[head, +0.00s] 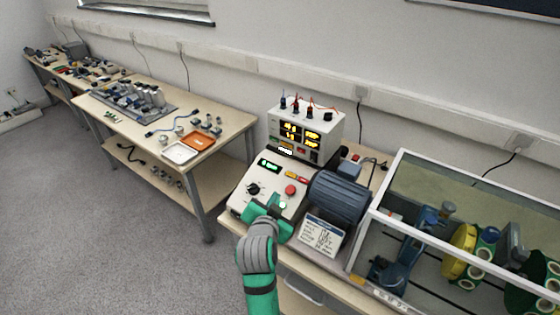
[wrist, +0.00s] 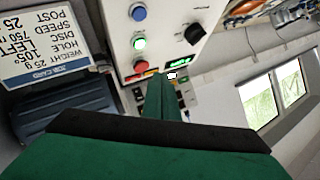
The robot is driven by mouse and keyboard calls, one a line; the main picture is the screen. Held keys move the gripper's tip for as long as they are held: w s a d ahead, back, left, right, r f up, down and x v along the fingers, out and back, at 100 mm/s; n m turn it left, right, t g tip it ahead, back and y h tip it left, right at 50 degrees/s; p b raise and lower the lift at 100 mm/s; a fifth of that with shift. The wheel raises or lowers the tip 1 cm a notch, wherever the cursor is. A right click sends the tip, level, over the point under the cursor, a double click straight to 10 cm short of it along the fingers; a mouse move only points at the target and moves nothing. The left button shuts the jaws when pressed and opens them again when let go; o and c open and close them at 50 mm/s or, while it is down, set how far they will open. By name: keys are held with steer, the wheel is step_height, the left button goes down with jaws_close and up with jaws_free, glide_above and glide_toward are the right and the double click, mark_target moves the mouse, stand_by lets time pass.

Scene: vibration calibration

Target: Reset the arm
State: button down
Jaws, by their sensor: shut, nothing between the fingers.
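My green gripper (head: 270,211) is in front of the sloped control panel (head: 239,206), covering part of its lower face. In the wrist view my gripper (wrist: 162,82) has its fingers together with nothing between them. The fingers point at the panel (wrist: 170,15); I cannot tell whether they touch it. My grey and green arm rises from the bottom of the head view.
A job card (head: 320,235) and a blue motor (head: 340,194) are right of the gripper. A power supply (head: 306,132) with lit displays stands behind. A framed enclosure (head: 403,155) holds discs at right. Another table (head: 103,104) stands at left, with open floor (head: 100,220) before it.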

steer(key=s+a+f+n+y, duration=0.1)
steer(key=s+f+n, duration=0.1)
steer(key=s+f, duration=0.7)
steer(key=s+a+f+n+y, duration=0.1)
steer(key=s+f+n, duration=0.1)
steer(key=s+f, duration=0.7)
steer(key=s+d+r+n+t, duration=0.1)
steer(key=s+r, duration=0.2)
steer(key=s, duration=1.1)
steer(key=s+d+r+n+t, duration=0.1)
steer(key=s+r+n, duration=0.1)
steer(key=s, duration=1.1)
steer(key=shift+s+d+r+n, duration=0.2)
steer(key=shift+s+r+n, duration=0.15)
steer(key=shift+r, duration=0.4)
steer(key=shift+s, duration=0.2)
